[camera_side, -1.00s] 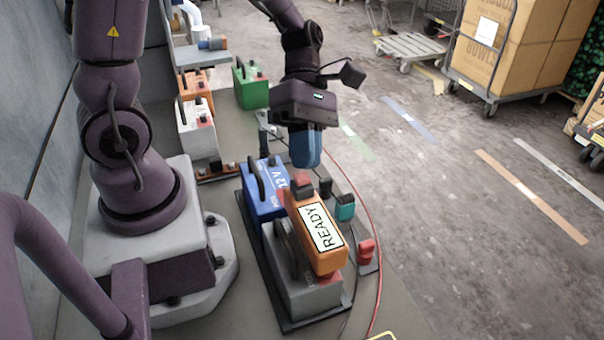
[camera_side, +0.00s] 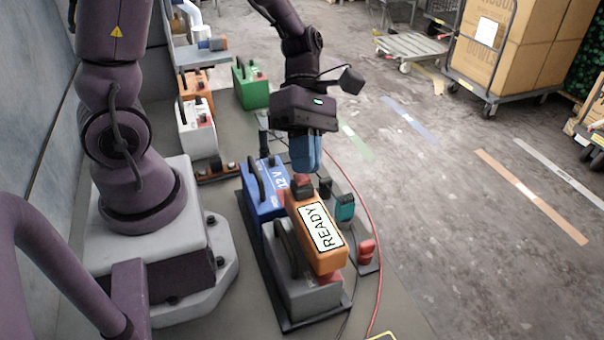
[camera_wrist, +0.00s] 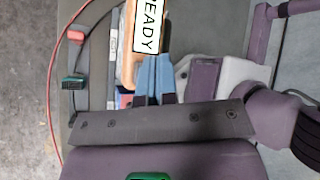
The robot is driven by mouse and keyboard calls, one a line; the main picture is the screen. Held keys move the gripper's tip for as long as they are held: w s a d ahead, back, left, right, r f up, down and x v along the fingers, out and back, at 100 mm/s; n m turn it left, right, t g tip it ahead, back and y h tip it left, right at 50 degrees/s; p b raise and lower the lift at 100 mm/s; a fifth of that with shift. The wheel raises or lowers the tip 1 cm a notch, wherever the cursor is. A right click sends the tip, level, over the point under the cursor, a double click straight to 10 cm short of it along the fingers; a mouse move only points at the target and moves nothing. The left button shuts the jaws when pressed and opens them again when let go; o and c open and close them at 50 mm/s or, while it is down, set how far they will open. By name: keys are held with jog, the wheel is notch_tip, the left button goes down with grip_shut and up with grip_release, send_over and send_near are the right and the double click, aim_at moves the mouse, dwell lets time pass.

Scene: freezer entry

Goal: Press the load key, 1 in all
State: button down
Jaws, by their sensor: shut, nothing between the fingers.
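The orange tester (camera_side: 325,256) carries a white label reading READY (camera_side: 321,228) and rests over a grey battery (camera_side: 310,292). A reddish key-like part (camera_side: 302,188) shows at the tester's far end, just below my gripper. I cannot confirm that it is the load key. My gripper (camera_side: 305,170) points down with its blue fingers closed and empty. In the wrist view the fingers (camera_wrist: 154,62) reach the tester's end (camera_wrist: 128,70) beside the label and hide part of it. I cannot tell whether the tips touch.
A blue 12 V battery (camera_side: 262,205) stands close on the left. A teal clamp (camera_side: 344,207) and a red clamp (camera_side: 366,252) stand on the right, near a red cable (camera_side: 377,275). White (camera_side: 197,130) and green (camera_side: 250,88) batteries stand farther back.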

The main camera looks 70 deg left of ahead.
jog(key=shift+f, duration=0.45)
dwell(0.5)
dwell(0.3)
jog(key=shift+r, duration=0.9)
jog(key=shift+r, duration=2.5)
